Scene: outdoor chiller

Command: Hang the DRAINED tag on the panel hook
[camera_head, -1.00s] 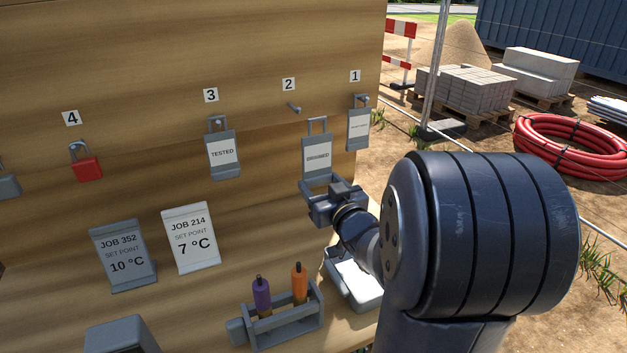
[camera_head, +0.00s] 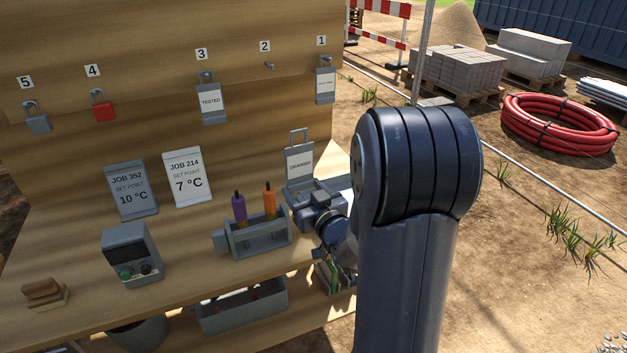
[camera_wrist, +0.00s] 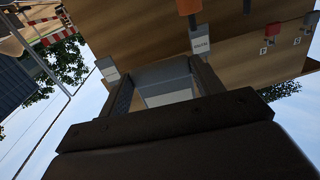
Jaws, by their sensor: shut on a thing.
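The DRAINED tag (camera_head: 299,163) is a grey plate with a white label and a square loop on top. It is upright in my gripper (camera_head: 313,190), whose jaws are shut on its lower part. The wrist view shows the tag's grey plate (camera_wrist: 165,82) between the fingers (camera_wrist: 163,98). The bare panel hook (camera_head: 269,66), under number 2, sticks out of the wooden panel (camera_head: 150,40). The tag is well below this hook and slightly to its right, apart from it.
The TESTED tag (camera_head: 210,101) hangs at 3 and another tag (camera_head: 325,84) at 1. A red padlock (camera_head: 103,107) and a grey padlock (camera_head: 38,122) hang further left. A rack (camera_head: 258,237) with purple and orange tools stands beside my gripper. A grey meter (camera_head: 132,255) is left.

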